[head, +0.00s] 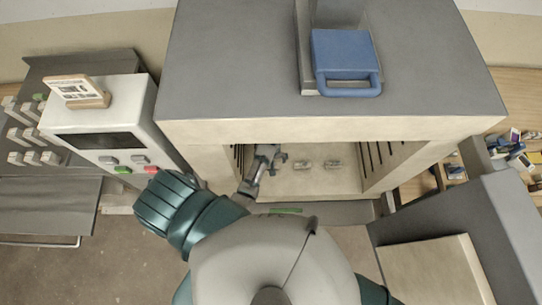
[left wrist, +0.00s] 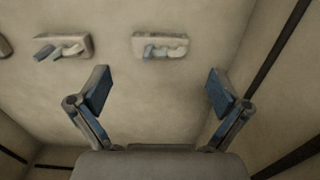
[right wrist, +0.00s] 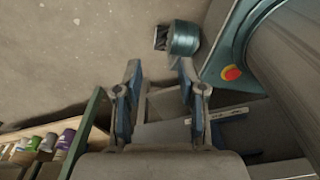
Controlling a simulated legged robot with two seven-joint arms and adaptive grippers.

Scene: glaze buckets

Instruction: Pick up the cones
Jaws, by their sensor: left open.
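Two small pale cone sets lie inside the kiln in the head view: a left cone set (head: 303,165) and a right cone set (head: 333,164). My left gripper (head: 279,158) is inside the kiln opening, just left of them. In the left wrist view my left gripper (left wrist: 158,82) is open and empty. One pale holder with small grey and white cones (left wrist: 160,46) lies beyond the gap between its fingers. Another cone holder (left wrist: 62,46) lies to the left, and a partial object shows at the left edge. My right gripper (right wrist: 159,76) is open and empty, away from the cones.
The kiln's walls (head: 395,160) and top lip (head: 300,130) close in around the left arm. A control box (head: 110,120) stands left of the kiln. A grey-sided box (head: 440,275) stands at the lower right. Shelved jars (right wrist: 45,145) show in the right wrist view.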

